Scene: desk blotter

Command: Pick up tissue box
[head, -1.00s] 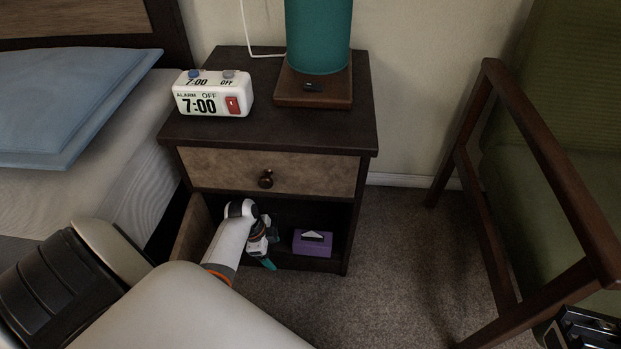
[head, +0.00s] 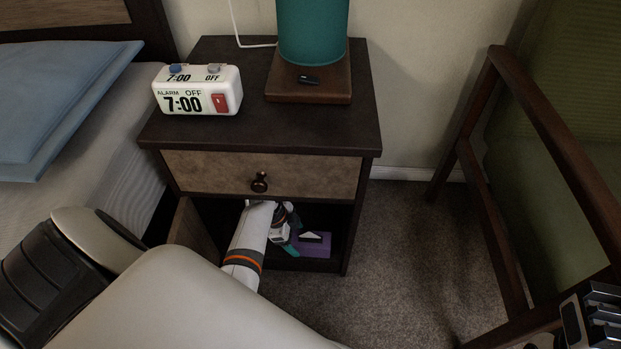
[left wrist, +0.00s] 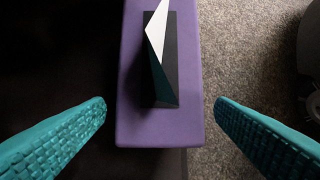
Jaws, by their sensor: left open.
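The purple tissue box (head: 317,250) sits in the open lower compartment of the nightstand, partly hidden by my left gripper in the head view. A white tissue sticks up from its dark slot. In the left wrist view the tissue box (left wrist: 130,105) lies between and ahead of the two teal fingers, apart from both. My left gripper (head: 291,247) is open and empty, reaching into the compartment; its fingers also show in the left wrist view (left wrist: 160,118). My right gripper (head: 592,320) is at the lower right edge, away from the nightstand, and its jaw state is unclear.
The nightstand (head: 205,135) has a closed drawer above the compartment and an open door at left. An alarm clock (head: 197,90) and a teal lamp (head: 312,35) stand on top. A bed is at left, a green chair (head: 540,150) at right. Carpet is clear in front.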

